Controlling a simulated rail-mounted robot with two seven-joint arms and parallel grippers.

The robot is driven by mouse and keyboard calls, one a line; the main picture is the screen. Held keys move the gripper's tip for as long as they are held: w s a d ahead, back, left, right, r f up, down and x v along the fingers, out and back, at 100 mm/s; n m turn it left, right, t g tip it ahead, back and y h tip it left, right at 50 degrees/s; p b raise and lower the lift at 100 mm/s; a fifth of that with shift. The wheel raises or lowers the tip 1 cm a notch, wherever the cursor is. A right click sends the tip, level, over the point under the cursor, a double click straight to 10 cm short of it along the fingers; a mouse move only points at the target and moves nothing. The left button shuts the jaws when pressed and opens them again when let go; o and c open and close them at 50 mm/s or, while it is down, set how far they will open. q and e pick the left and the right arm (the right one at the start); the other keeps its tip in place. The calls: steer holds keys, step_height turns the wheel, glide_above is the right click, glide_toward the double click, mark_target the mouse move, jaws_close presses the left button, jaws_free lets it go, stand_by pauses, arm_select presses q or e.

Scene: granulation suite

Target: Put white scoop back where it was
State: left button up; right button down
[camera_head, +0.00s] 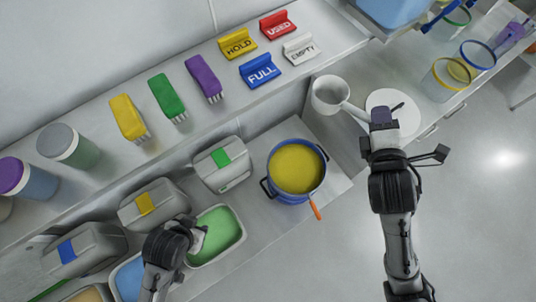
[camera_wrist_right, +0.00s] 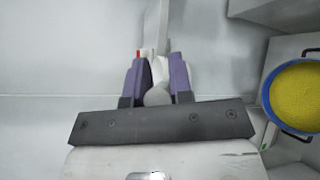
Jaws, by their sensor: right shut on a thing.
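The white scoop (camera_head: 329,95) has a round bowl and a handle running right to my right gripper (camera_head: 382,116). My right gripper is shut on the handle. In the right wrist view a white part of the scoop (camera_wrist_right: 159,66) shows between the purple fingers (camera_wrist_right: 157,80), and most of its bowl is hidden. A round white plate (camera_head: 405,122) lies on the counter beside and partly behind the gripper. My left gripper (camera_head: 197,238) is over the tub of green material (camera_head: 239,222); its fingers are too small and hidden to read.
A blue pot of yellow material (camera_head: 296,168) with an orange handle stands left of my right arm. Lidded grey bins (camera_head: 153,204) line the counter. The shelf above holds brushes (camera_head: 166,97) and coloured signs (camera_head: 261,70).

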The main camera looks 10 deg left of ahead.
step_height(320, 180, down, 15)
steer(key=b, duration=1.4)
steer(key=a+f+n+y+p, duration=0.1)
steer(key=a+f, duration=0.3)
steer(key=f, duration=0.5)
steer(key=a+f+n+y+p, duration=0.15)
steer(key=a+f, duration=0.25)
steer(key=f, duration=0.4)
steer(key=s+a+f+y, duration=0.1)
steer(key=s+a+f, duration=0.25)
steer(key=f, duration=0.35)
steer(key=s+a+f+n+g+y+b, duration=0.1)
steer(key=s+a+f, duration=0.2)
steer(key=s+f, duration=0.25)
steer(key=s+a+f+y, duration=0.1)
steer(key=s+a+f, duration=0.3)
steer(key=f, duration=0.3)
steer(key=f+b, duration=0.2)
steer(key=f, duration=0.4)
steer(key=f+b, duration=0.3)
steer(key=f, duration=0.3)
steer(key=f+b, duration=0.3)
steer(key=f, duration=0.3)
steer(key=shift+w+d, duration=0.15)
steer(key=shift+w, duration=0.1)
steer(key=shift+f, duration=0.1)
